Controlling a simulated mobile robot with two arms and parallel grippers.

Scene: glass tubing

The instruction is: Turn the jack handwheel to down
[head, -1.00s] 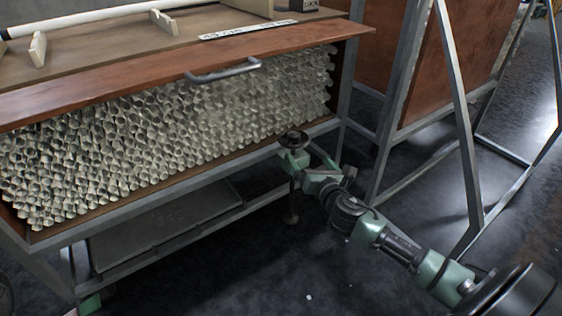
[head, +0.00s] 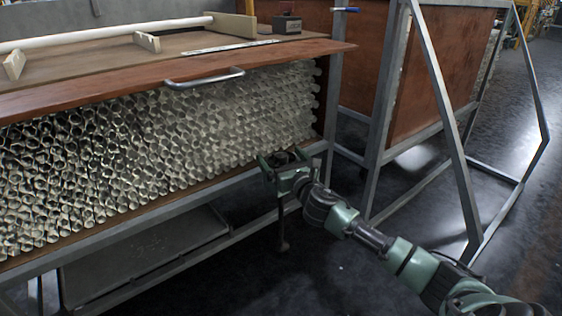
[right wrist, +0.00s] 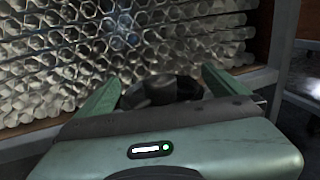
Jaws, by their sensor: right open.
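The jack handwheel is a dark round wheel (head: 281,158) at the right front corner of the tube cart, on top of a dark vertical jack post (head: 282,228) that runs down towards the floor. My right gripper (head: 273,164) is at the wheel, with its arm coming in from the lower right. In the right wrist view the wheel (right wrist: 163,90) sits between the two green fingers, which are spread apart on either side of it. The gripper partly hides the wheel. Whether a finger touches the rim cannot be told. My left gripper is not in view.
The cart holds stacked glass tubes (head: 150,150) behind the wheel, below a wooden top with a metal handle (head: 205,78). A cart leg (head: 328,130) stands just right of the gripper. A second metal frame (head: 450,130) stands further right. Dark floor is free in front.

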